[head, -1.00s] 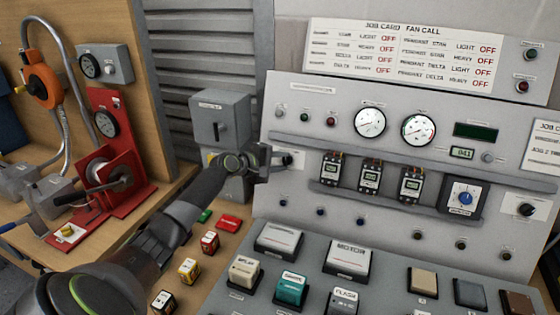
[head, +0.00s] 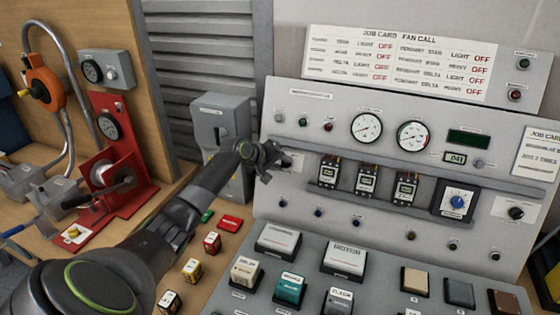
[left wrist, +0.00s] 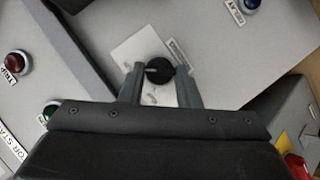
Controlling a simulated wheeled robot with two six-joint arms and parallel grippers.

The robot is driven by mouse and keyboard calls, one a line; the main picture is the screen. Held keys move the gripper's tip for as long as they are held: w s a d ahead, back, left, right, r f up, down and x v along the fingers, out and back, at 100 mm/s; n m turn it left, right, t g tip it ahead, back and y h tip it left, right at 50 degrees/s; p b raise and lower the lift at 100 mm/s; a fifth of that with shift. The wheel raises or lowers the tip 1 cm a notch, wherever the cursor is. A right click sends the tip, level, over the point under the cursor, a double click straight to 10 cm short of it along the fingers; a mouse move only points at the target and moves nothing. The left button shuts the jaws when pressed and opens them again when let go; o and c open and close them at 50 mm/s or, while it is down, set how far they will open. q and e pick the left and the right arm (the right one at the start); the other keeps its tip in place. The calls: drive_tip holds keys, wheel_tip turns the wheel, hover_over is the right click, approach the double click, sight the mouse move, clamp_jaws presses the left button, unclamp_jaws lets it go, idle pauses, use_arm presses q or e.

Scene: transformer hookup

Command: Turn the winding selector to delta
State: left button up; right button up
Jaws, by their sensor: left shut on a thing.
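The winding selector, a small black knob (left wrist: 160,70) with a pale pointer mark, sits on a white plate (left wrist: 135,48) in the left wrist view. The mark points left in that view, and the plate's lettering is too small to read. My left gripper (left wrist: 162,84) has one finger on each side of the knob and is shut on it. In the head view my left gripper (head: 272,160) is at the left edge of the upright panel (head: 385,235) and largely hides the knob and its plate. My right gripper is not in view.
A grey box (head: 218,120) stands close behind my left wrist. Meters, relay modules and a blue dial (head: 457,202) fill the panel to the right. Several small labelled blocks, such as a red-topped one (head: 212,243), lie on the bench below the arm.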

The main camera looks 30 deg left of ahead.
use_arm(q)
drive_tip(key=shift+f, duration=0.1)
idle(0.4)
drive_tip(key=o, duration=1)
drive_tip(key=shift+c, duration=0.2)
drive_tip(key=b+v, duration=0.3)
drive_tip(key=v, duration=1.4)
drive_tip(key=shift+r, duration=0.25)
drive_tip(key=shift+s+d, duration=0.1)
drive_tip(key=shift+d, duration=0.05)
